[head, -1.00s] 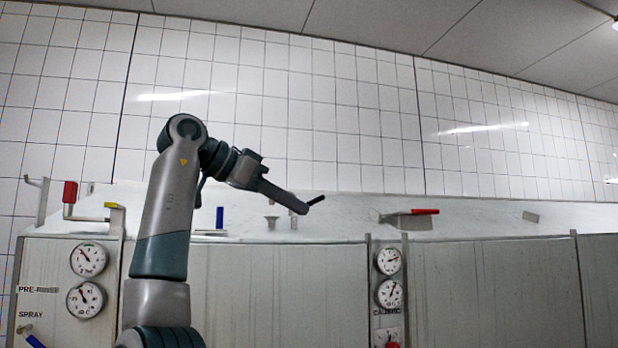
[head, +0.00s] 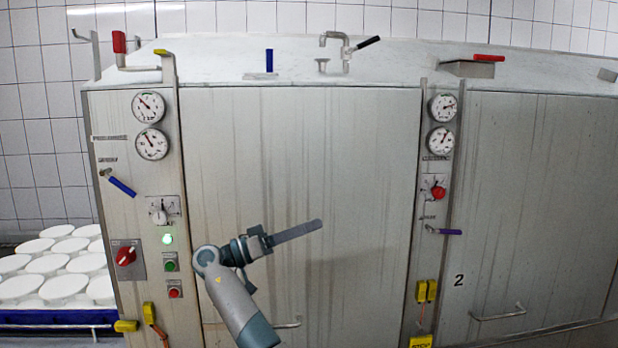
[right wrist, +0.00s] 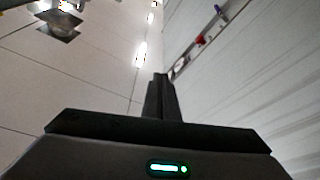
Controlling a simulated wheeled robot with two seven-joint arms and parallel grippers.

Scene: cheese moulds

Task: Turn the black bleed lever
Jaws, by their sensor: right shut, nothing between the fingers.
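The black bleed lever (head: 367,43) sticks out from a bent metal pipe (head: 334,38) on top of the cabinet (head: 300,160). It slants up to the right. My right gripper (head: 318,224) is in front of the left cabinet door, well below the lever and apart from it. Its fingers are shut with nothing between them and point right and slightly up. The shut fingers also show in the right wrist view (right wrist: 160,95). I cannot make out the lever there. My left gripper is not in view.
A red-handled lever (head: 119,42), a blue upright handle (head: 269,60) and a red handle (head: 489,58) also stand on the cabinet top. Control panels with gauges (head: 151,144) flank the left door. White round moulds (head: 45,264) stand at lower left.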

